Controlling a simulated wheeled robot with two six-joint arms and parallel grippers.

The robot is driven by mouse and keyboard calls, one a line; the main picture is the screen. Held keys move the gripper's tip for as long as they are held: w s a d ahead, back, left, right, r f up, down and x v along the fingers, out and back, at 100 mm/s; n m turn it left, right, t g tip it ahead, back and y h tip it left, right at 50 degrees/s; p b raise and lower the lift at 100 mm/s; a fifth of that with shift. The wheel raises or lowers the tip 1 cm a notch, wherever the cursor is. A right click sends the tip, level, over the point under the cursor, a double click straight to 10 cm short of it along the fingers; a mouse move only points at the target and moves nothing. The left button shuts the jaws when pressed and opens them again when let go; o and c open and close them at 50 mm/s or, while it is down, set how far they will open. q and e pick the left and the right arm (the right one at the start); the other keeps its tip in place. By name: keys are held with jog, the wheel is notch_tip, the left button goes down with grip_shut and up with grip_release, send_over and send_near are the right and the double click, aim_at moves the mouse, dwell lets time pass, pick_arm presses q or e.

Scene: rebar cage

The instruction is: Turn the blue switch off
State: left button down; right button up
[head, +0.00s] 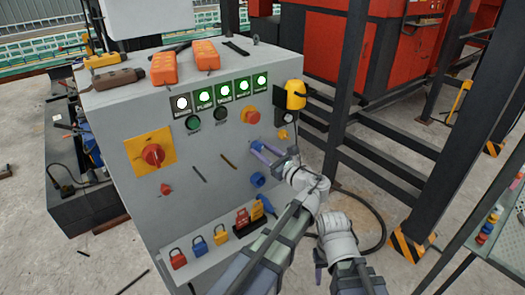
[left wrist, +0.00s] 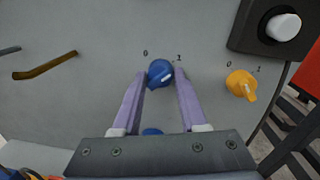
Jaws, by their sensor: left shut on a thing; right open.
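The blue switch (left wrist: 160,72) sits on the grey panel between the marks 0 and 1 in the left wrist view. A pale mark on its knob lies toward its lower right. My left gripper (head: 262,152) reaches the panel face, and in the left wrist view its purple fingers (left wrist: 161,80) close on both sides of the blue switch. In the head view the fingers largely hide this switch. My right gripper (head: 318,272) is low in front of the panel, away from it and empty; only part of its fingers shows.
A yellow-orange switch (left wrist: 240,84) is right of the blue one. Another blue knob (head: 257,180) is below it. A red knob on a yellow plate (head: 152,154) is at left. Dark steel posts (head: 347,90) stand at right.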

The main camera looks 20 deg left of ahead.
pick_arm(q)
jog(key=shift+n, duration=0.3)
jog(key=n+p, duration=0.1)
jog(key=n, duration=0.7)
jog(key=shift+r+h, duration=0.1)
jog(key=shift+h, duration=0.2)
jog(key=n, duration=0.4)
jog(key=shift+n, duration=2.4)
jog(key=shift+c, duration=2.4)
grip_release()
